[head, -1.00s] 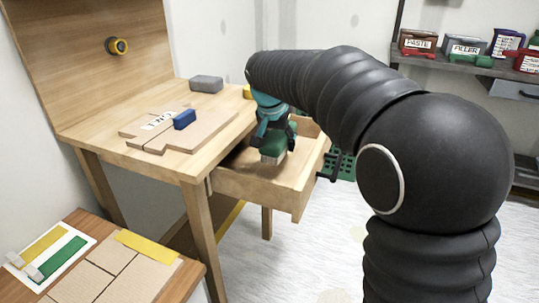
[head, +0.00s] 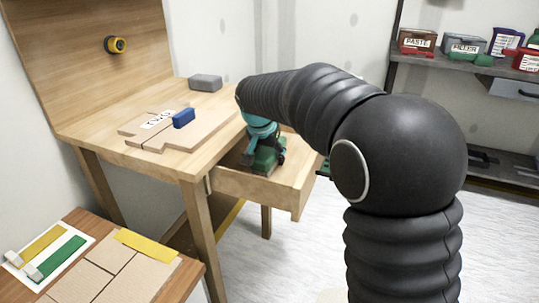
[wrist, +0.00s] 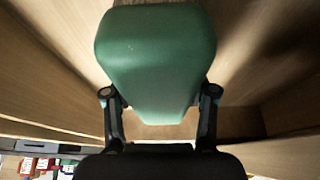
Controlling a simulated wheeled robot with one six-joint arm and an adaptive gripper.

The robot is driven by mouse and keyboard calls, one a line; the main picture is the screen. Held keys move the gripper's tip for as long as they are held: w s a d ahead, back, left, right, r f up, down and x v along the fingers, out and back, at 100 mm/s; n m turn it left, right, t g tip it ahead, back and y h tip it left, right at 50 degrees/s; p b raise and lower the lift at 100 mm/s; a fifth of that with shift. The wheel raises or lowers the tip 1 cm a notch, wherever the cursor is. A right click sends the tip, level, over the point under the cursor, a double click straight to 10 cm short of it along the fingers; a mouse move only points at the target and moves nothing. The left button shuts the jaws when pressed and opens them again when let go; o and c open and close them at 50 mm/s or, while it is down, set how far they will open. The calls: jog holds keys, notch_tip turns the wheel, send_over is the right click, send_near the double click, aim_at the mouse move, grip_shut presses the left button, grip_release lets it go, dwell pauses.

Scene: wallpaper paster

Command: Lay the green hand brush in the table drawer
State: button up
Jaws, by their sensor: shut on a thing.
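The green hand brush (head: 264,160) is at the open table drawer (head: 268,190), its lower part inside the drawer walls in the head view. My gripper (head: 262,146) is above it, shut on it. In the wrist view, the brush's green body (wrist: 155,55) fills the middle, with my gripper's fingers (wrist: 160,112) on its two sides. Wooden drawer walls surround it there. The brush's underside is hidden, so I cannot tell whether it touches the drawer floor.
The wooden table (head: 100,118) carries cardboard pieces, a blue block (head: 184,118) and a grey block (head: 205,83). A lower side table (head: 190,275) stands at front left. A shelf (head: 480,68) with containers is at the right. The drawer's right part looks clear.

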jog(key=o, duration=1.2)
jog(key=p+v, duration=0.1)
jog(key=v, duration=1.1)
jog(key=shift+r, duration=0.15)
jog(key=s+d+n+y, duration=0.1)
jog(key=s+d+n, duration=0.1)
jog(key=s+d, duration=1.2)
jog(key=s+d+f, duration=0.2)
jog(key=s+f, duration=0.1)
jog(key=s, duration=0.2)
jog(key=s+d+f+n, duration=0.1)
jog(key=s+d+f, duration=0.1)
jog(key=s, duration=0.3)
jog(key=s+d+f+n+t, duration=0.1)
jog(key=s+d+f, duration=0.1)
jog(key=s+f, duration=0.2)
jog(key=shift+s+d+f+y, duration=0.1)
jog(key=shift+s+f+y, duration=0.25)
jog(key=shift+s, duration=0.45)
